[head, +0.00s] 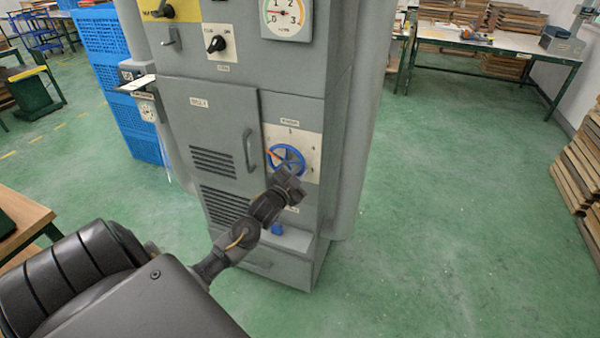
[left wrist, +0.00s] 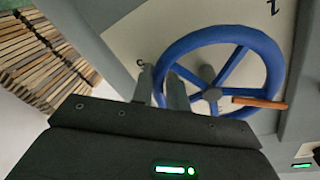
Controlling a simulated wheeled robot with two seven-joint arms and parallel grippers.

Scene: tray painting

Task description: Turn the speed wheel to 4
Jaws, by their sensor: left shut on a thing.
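The speed wheel (head: 287,160) is a blue spoked handwheel on a pale dial plate (head: 308,143) on the front of the grey cabinet. It fills much of the left wrist view (left wrist: 262,55), where its orange pointer (left wrist: 260,102) lies toward the right. In the head view the pointer appears at the wheel's upper left. My left gripper (head: 284,177) reaches the wheel's lower edge. In the left wrist view its two fingers (left wrist: 161,82) straddle the rim and are shut on it. Dial marks show around the wheel, but most are too small or covered to read. My right gripper is not in view.
The grey cabinet (head: 262,83) also carries a door handle (head: 250,147), a black knob (head: 216,44) and a round gauge (head: 286,17). Blue crates (head: 110,70) stand at its left. A workbench (head: 480,38) is at the back right.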

